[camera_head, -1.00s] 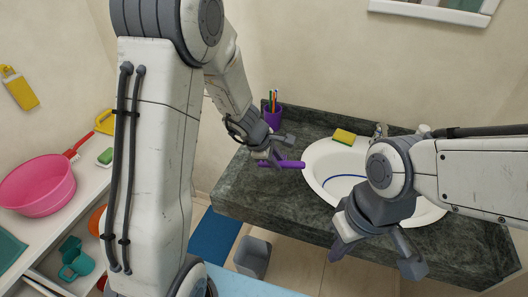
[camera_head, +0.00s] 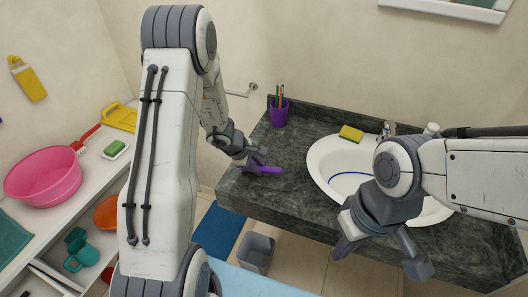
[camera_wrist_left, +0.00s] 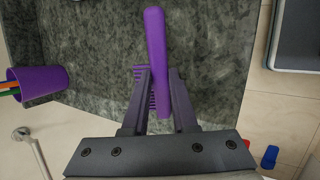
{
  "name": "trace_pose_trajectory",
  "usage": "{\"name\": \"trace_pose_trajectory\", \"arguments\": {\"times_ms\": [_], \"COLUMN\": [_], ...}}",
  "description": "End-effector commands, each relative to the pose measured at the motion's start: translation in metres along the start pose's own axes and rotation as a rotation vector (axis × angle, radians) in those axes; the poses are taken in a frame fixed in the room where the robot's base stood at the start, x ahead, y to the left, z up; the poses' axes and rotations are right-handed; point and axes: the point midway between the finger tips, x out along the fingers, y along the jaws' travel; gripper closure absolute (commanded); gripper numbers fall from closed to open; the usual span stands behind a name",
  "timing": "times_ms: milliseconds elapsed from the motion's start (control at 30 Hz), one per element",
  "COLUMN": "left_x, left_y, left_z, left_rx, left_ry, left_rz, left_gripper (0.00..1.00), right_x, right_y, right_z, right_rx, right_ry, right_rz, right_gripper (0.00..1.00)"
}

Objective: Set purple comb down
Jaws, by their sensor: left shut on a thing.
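The purple comb (camera_head: 266,170) is at the left end of the dark stone counter (camera_head: 300,190), low over its top. I cannot tell whether it touches the stone. My left gripper (camera_head: 250,162) is shut on it. In the left wrist view the comb (camera_wrist_left: 156,50) runs lengthwise between the two fingers of the left gripper (camera_wrist_left: 160,85), with its teeth on the left and dark stone behind it. My right gripper (camera_head: 381,258) is open and empty in front of the sink, fingers wide apart.
A purple cup (camera_head: 279,114) with brushes stands at the back left of the counter. A yellow sponge (camera_head: 351,133) lies behind the white sink (camera_head: 322,160). Bare stone lies between comb and sink. A grey bin (camera_head: 257,252) stands on the floor below.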

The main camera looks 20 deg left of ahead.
Motion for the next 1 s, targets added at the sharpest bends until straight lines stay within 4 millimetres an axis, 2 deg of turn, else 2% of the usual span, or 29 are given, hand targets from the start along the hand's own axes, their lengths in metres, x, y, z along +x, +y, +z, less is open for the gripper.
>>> {"name": "trace_pose_trajectory", "arguments": {"times_ms": [267,300,333,367,767,867,1000], "left_x": [0.004,0.003,0.003,0.003,-0.002,-0.014,-0.046], "left_y": [-0.002,-0.001,-0.001,-0.001,0.0,0.002,0.003], "left_z": [-0.001,-0.001,-0.001,-0.001,0.001,0.001,0.001], "left_rx": [0.0,0.0,0.0,0.0,-0.001,0.0,0.001], "left_ry": [0.0,0.0,0.0,0.0,0.0,0.0,0.001], "left_rz": [0.0,0.0,-0.001,-0.001,-0.001,0.003,0.005], "left_gripper": [1.0,0.62,0.51,0.44,0.44,0.44,0.44], "right_x": [0.006,0.005,0.004,0.004,-0.002,-0.004,-0.01], "right_y": [0.001,0.0,0.0,0.0,0.0,0.0,-0.001], "right_z": [0.0,0.0,0.0,0.0,0.0,0.0,-0.001], "right_rx": [0.0,0.0,0.0,0.0,0.0,0.0,-0.001], "right_ry": [0.0,0.0,0.0,0.0,0.0,0.0,0.0], "right_rz": [0.0,0.0,0.0,0.0,0.0,0.0,0.0], "right_gripper": [1.0,1.0,1.0,1.0,1.0,1.0,1.0]}}
